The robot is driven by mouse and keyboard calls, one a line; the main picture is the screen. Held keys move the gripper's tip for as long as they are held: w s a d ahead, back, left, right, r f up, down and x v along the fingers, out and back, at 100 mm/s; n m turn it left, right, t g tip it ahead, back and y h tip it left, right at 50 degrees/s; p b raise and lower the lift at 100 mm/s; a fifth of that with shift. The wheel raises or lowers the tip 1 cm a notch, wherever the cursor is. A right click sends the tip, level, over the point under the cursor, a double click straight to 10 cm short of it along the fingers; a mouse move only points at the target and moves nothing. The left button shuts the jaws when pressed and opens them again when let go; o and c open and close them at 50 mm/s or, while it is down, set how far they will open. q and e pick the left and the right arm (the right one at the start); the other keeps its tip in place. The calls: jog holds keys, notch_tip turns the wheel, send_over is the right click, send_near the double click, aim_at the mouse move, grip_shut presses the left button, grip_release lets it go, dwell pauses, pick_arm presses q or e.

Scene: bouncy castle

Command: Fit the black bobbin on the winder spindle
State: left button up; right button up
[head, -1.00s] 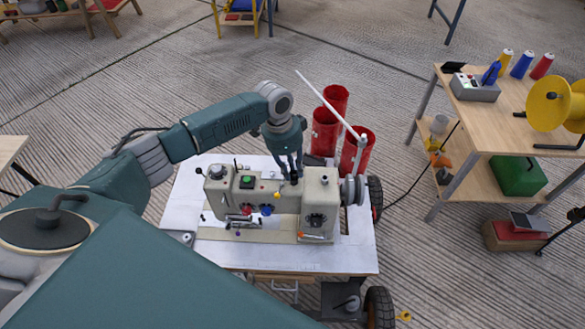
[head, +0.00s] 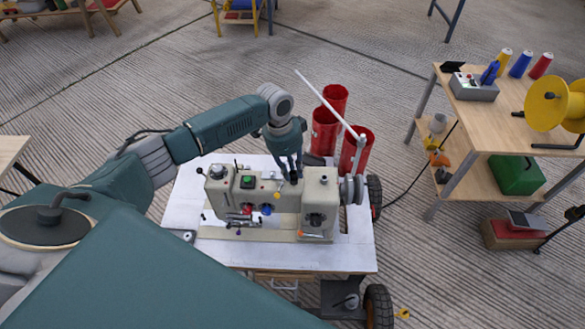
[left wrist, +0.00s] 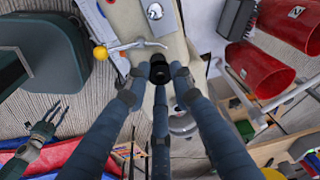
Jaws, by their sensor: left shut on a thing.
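My left gripper (head: 291,176) reaches down to the top of the beige sewing machine (head: 226,201), towards its right end. It is shut on the small black bobbin (left wrist: 160,69), which sits between the fingertips in the left wrist view. In the head view the fingers mostly hide the bobbin. The winder spindle is not distinguishable; the bobbin and fingers cover that spot, so I cannot tell whether the two touch. A metal lever with a yellow knob (left wrist: 100,53) lies beside the bobbin. My right gripper (left wrist: 45,125) appears small at the lower left of the wrist view, its fingers apart.
The machine stands on a white wheeled table (head: 345,257). Red tubes (head: 325,132) stand behind it, and a pale slanted rod (head: 327,103) rises near its handwheel (head: 352,189). A wooden bench (head: 507,130) with spools stands to the right.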

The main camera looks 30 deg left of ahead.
pick_arm(q)
jog(key=shift+p, duration=0.35)
jog(key=shift+f+b, duration=0.35)
jog(key=shift+f, duration=0.4)
dwell(0.6)
jog(key=shift+r+p, duration=0.1)
jog(key=shift+p, duration=0.25)
jog(key=shift+f, duration=0.45)
dwell(1.0)
jog(key=o, duration=0.9)
jog(key=shift+r, duration=0.15)
jog(key=r, duration=0.3)
jog(key=a+r, duration=0.1)
jog(key=r, duration=0.3)
jog(key=s+r, duration=0.1)
jog(key=r, duration=0.3)
jog(key=shift+a+r, duration=0.2)
jog(key=shift+r, duration=0.05)
